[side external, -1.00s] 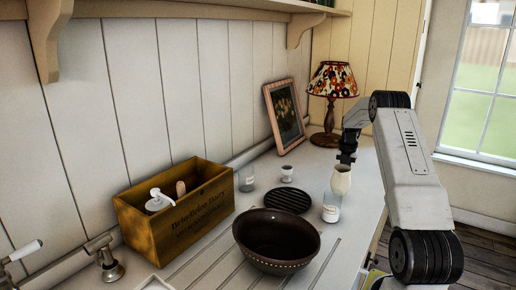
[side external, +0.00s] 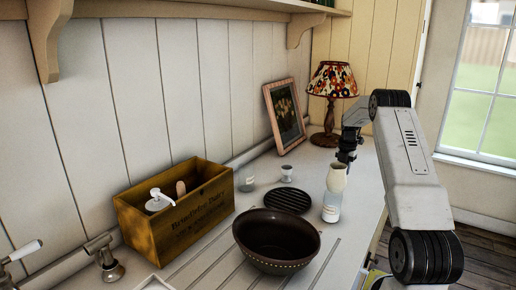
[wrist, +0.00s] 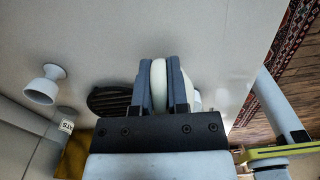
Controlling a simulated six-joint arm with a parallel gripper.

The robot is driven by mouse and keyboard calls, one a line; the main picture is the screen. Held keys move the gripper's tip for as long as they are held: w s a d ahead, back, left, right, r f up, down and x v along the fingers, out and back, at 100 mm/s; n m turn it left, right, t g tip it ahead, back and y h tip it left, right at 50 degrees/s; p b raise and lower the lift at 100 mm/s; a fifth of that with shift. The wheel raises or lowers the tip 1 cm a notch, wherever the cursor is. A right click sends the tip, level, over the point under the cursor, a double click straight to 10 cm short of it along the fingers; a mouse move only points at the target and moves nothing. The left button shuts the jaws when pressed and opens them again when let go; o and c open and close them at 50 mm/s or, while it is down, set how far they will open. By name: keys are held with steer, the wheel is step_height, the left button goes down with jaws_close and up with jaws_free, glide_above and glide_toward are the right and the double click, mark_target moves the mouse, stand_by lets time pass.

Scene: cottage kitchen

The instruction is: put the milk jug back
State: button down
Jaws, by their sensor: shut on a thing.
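The jug looks upright. I cannot tell whether its base touches the counter.
A black round trivet (side external: 288,200) lies left of the bottle, with a brown bowl (side external: 276,243) in front. A lamp (side external: 331,90) and picture frame (side external: 285,118) stand behind.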

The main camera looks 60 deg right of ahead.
mark_target(342, 165)
steer(key=m, duration=0.1)
steer(key=a+r+m, duration=0.1)
steer(key=m, duration=0.1)
steer(key=shift+a+r+m, duration=0.25)
steer(key=shift+m, duration=0.15)
steer(key=m, duration=0.1)
steer(key=a+r+m, duration=0.1)
steer(key=m, duration=0.1)
steer(key=a+m, duration=0.1)
steer(key=shift+r+m, duration=0.3)
steer(key=shift+m, duration=0.1)
steer(key=a+r+m, duration=0.1)
steer(key=a+m, duration=0.1)
steer(key=m, duration=0.2)
steer(key=a+r+m, duration=0.1)
steer(key=m, duration=0.3)
steer(key=a+r+m, duration=0.1)
steer(key=a+m, duration=0.1)
steer(key=m, duration=0.3)
steer(key=shift+s+a+r, duration=0.3)
steer(key=shift+a+r, duration=0.05)
steer(key=shift+r, duration=0.05)
steer(key=s+a+r+m, duration=0.1)
steer(key=a+m, duration=0.5)
steer(key=m, duration=0.7)
steer(key=shift+s+r, duration=0.4)
steer(key=shift+r, duration=0.4)
steer(key=shift+a, duration=0.1)
